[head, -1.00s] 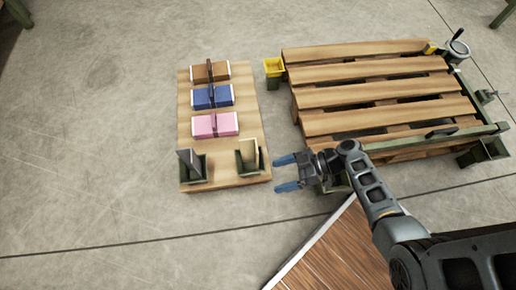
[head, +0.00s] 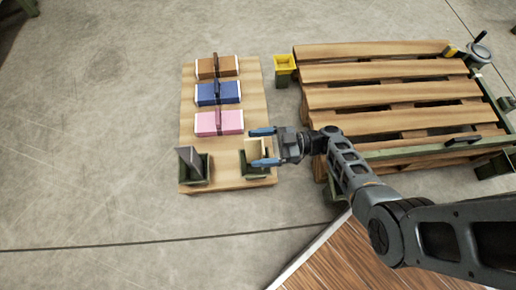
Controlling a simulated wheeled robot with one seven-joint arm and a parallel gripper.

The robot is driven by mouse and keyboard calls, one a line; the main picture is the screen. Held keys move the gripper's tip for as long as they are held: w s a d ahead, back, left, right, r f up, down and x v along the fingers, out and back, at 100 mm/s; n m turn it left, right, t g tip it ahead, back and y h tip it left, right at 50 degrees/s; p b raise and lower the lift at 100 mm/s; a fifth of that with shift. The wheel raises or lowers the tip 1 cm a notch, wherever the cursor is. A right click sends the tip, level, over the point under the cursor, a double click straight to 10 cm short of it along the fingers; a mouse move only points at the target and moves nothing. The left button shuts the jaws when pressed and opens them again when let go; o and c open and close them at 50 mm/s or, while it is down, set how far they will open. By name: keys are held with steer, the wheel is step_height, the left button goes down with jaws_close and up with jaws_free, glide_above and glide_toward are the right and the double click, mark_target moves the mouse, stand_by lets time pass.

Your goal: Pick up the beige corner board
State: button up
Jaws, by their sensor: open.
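The beige corner board (head: 254,148) stands upright in a dark green holder (head: 257,173) at the front right of a light wooden board (head: 225,160). My gripper (head: 262,147) is open, with its blue-tipped fingers pointing left. In the picture one fingertip lies above the beige board and the other below it, partly covering the board and its holder. I cannot tell whether the fingers touch it or hover over it.
A grey corner board (head: 190,159) stands in a similar holder at front left. Behind are pink (head: 218,123), blue (head: 217,93) and brown (head: 217,67) strapped boxes. Floor at left is clear.

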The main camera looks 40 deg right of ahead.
steer(key=shift+w+a, duration=0.25)
steer(key=shift+a, duration=0.15)
steer(key=c, duration=1.3)
